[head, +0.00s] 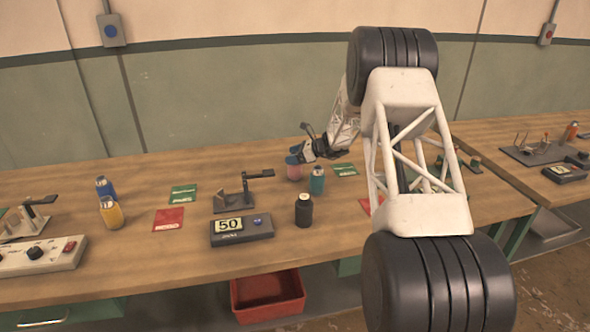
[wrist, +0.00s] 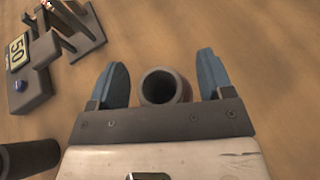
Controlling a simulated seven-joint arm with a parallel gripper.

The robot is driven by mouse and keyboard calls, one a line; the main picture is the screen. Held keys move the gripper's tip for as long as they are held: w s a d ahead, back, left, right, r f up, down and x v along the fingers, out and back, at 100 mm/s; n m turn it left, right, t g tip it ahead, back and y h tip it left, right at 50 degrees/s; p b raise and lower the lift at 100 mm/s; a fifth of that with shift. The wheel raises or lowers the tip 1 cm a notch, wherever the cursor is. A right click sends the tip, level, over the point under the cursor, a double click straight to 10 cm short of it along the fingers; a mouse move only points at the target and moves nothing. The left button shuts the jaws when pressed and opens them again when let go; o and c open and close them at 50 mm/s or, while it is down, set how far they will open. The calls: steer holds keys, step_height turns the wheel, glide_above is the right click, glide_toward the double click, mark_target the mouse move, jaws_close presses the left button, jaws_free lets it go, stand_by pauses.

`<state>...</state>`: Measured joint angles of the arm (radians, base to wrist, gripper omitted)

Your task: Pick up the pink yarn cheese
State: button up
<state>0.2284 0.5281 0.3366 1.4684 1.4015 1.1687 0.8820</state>
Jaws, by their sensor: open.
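The pink yarn cheese (head: 294,173) stands upright on the wooden bench in the head view, left of a teal bottle-like cheese (head: 317,180). My gripper (head: 298,155) is at its top, with the blue fingers open. In the wrist view, a hollow round tube with a reddish side, which looks like the pink cheese (wrist: 184,91), lies between the two spread fingers of my gripper (wrist: 163,68). A gap shows on each side of it. Its lower part is hidden by the gripper's body.
A black cheese (head: 304,211), a box with a "50" display (head: 241,229) and a metal stand (head: 235,200) are nearby. Yellow (head: 111,213) and blue (head: 105,188) ones stand farther left. Flat green and red cards lie on the bench. A red bin (head: 268,296) is below.

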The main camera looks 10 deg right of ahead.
steer(key=shift+w+a+f, duration=0.15)
steer(key=shift+a, duration=0.2)
stand_by(0.3)
steer(key=c, duration=1.3)
steer(key=shift+r, duration=1.55)
steer(key=shift+s+r, duration=0.2)
steer(key=shift+r, duration=0.05)
steer(key=s+r, duration=0.1)
steer(key=s, duration=1.4)
steer(key=shift+s+a+r, duration=0.2)
steer(key=shift+s+a, duration=0.05)
steer(key=shift+a, duration=0.2)
